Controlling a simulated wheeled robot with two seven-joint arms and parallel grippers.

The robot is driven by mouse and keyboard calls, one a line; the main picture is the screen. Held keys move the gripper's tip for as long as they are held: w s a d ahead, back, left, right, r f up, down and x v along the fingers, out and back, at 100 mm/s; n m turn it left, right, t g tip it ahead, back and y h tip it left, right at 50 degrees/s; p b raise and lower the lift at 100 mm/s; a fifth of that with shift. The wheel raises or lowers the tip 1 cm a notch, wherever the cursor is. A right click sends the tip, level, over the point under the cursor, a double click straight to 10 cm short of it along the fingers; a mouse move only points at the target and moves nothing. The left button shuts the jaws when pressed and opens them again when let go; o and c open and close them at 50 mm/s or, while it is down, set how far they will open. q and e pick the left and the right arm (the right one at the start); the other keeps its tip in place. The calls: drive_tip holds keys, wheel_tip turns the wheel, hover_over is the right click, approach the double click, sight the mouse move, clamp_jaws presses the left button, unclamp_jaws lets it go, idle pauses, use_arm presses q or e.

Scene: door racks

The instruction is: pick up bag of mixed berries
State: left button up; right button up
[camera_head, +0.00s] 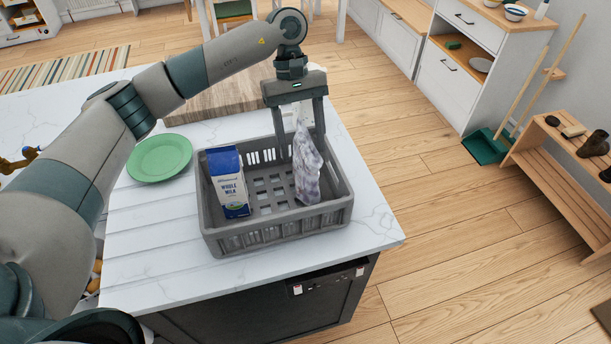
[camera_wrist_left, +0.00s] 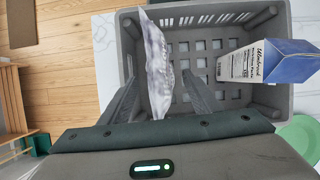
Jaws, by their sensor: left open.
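The bag of mixed berries (camera_head: 307,172) stands upright in the right part of a grey crate (camera_head: 277,237) on the counter. It is a whitish bag with a purple-grey pattern. My left gripper (camera_head: 302,148) points down over the crate at the bag. In the left wrist view the bag (camera_wrist_left: 157,62) stands between the two open fingers (camera_wrist_left: 158,92), with the fingers apart on either side. I cannot tell whether either finger touches it. My right gripper is not in view.
A blue and white milk carton (camera_head: 228,182) stands in the left part of the crate. A green plate (camera_head: 160,158) lies on the counter left of the crate. A wooden board (camera_head: 222,100) lies behind. The white counter (camera_head: 150,262) is bare in front and at the left.

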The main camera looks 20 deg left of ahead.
sight(305, 158)
use_arm(q)
drive_tip(key=shift+s+d+f+p, duration=0.25)
drive_tip(key=shift+s+f+p, duration=0.15)
drive_tip(key=shift+p, duration=0.35)
drive_tip(key=shift+p+x, duration=0.95)
drive_tip(key=shift+x, duration=0.3)
drive_tip(key=shift+s+d+f, duration=0.15)
drive_tip(key=shift+f, duration=0.35)
clamp_jaws()
